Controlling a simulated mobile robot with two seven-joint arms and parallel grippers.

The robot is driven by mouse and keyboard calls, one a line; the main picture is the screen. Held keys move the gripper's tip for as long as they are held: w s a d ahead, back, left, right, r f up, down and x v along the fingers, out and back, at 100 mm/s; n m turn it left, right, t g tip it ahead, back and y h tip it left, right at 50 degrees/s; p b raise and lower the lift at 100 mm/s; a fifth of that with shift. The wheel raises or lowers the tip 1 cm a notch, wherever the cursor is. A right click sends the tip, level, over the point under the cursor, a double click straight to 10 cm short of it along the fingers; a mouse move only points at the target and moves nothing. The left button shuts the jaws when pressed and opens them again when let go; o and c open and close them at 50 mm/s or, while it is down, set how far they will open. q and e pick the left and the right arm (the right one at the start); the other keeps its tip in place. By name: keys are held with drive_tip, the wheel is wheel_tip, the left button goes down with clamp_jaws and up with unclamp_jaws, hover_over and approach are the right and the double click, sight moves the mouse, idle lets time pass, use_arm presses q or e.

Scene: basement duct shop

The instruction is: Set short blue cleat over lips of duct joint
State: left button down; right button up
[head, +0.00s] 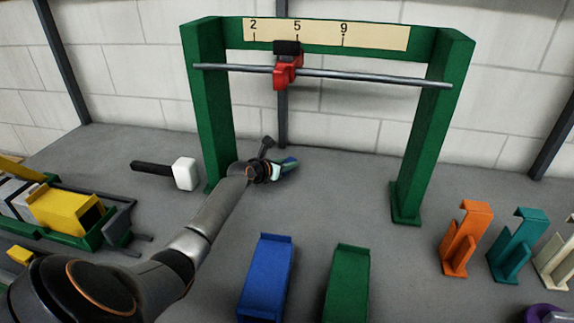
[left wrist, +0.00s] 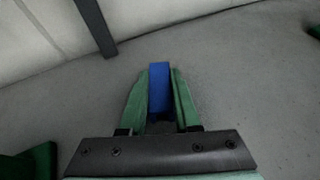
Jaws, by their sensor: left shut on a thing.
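My left gripper (head: 283,168) is past the left post of the green frame, low over the grey table. In the left wrist view its green fingers (left wrist: 160,95) are shut on a short blue piece, the blue cleat (left wrist: 159,86), which lies lengthwise between them. The cleat is mostly hidden by the gripper in the head view. At the far left, a yellow duct piece (head: 66,211) and a grey duct piece (head: 12,196) lie in a green cradle (head: 117,226), away from my gripper. I cannot make out the lips of their joint clearly. My right gripper is not in view.
The green frame (head: 208,110) carries a rod (head: 370,77) with a red clamp (head: 286,72). A white-headed mallet (head: 185,174) lies left of it. A blue channel (head: 267,277) and a green channel (head: 346,285) are in front. Orange (head: 464,239) and teal (head: 518,245) stands are right.

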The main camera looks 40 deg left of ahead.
use_arm(q)
drive_tip(key=c, duration=0.6)
unclamp_jaws()
